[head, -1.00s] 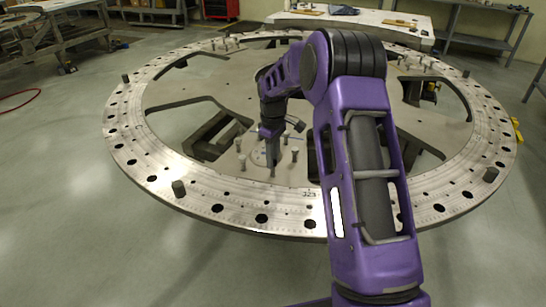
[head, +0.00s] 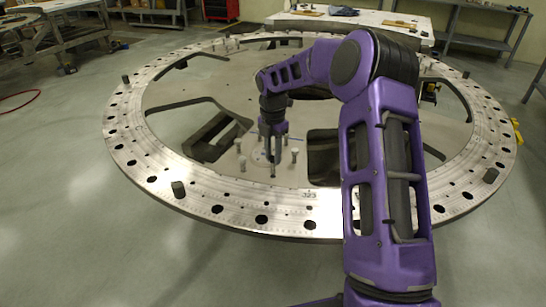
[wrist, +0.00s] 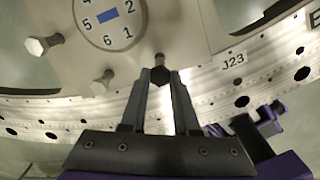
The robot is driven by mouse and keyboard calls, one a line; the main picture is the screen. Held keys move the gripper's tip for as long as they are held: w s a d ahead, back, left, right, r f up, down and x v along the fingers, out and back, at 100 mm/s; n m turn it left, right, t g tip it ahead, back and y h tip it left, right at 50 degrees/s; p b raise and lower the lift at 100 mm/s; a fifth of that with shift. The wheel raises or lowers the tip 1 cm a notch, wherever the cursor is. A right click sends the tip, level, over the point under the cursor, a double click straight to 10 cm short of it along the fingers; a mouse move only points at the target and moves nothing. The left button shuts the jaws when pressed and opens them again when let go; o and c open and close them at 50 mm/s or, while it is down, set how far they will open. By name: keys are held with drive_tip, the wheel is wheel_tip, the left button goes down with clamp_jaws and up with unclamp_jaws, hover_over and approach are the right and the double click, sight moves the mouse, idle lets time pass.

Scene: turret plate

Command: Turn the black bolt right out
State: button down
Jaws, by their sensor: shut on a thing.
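The black bolt (wrist: 160,74) stands at the plate, its dark hex head between my fingertips in the wrist view. My gripper (wrist: 160,82) is shut on it, one finger on each side. In the head view my gripper (head: 272,155) points down at the near inner part of the turret plate (head: 210,82); the bolt is too small there to make out clearly. How far the bolt stands out of its hole cannot be told. A round numbered dial (wrist: 110,14) with a blue mark lies just beyond it.
Silver bolts stand close around the gripper, such as one at left (wrist: 45,44) and one nearer (wrist: 102,82). Dark pegs (head: 178,188) stand on the drilled outer ring. The plate has large cutouts. A white table (head: 350,22) stands behind.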

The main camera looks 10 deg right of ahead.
drive_tip(key=shift+r, duration=2.75)
